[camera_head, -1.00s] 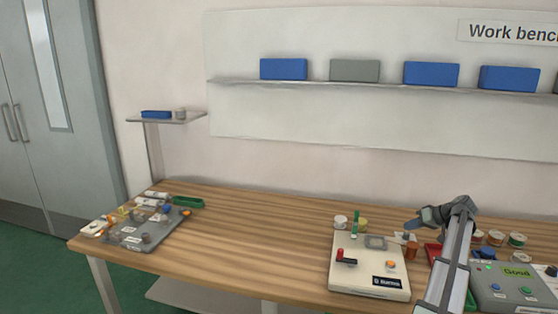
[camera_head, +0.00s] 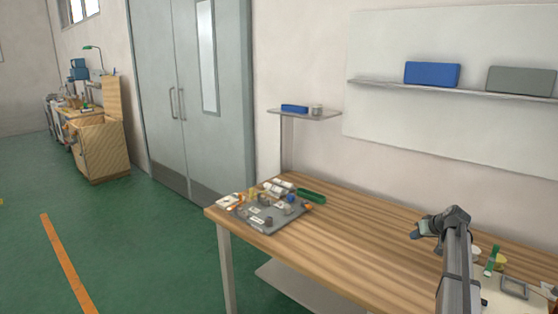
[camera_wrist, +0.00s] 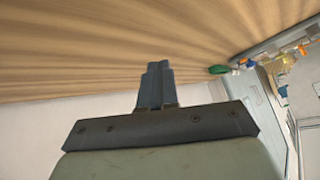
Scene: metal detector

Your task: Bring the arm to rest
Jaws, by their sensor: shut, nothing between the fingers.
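My gripper (camera_head: 416,235) is at the right of the head view, raised above the wooden workbench (camera_head: 345,237), with its fingers pointing left. In the wrist view my gripper (camera_wrist: 157,68) shows its two fingers side by side, shut with nothing between them. My arm rises from the lower edge of the head view and bends at the top. The gripper touches nothing that I can see.
A grey tray (camera_head: 265,222) with small parts lies at the bench's left end, beside a green bin (camera_head: 312,195). A device (camera_head: 510,298) stands at the lower right, partly cut off. The bench middle is clear. Grey doors (camera_head: 190,90) stand behind, left.

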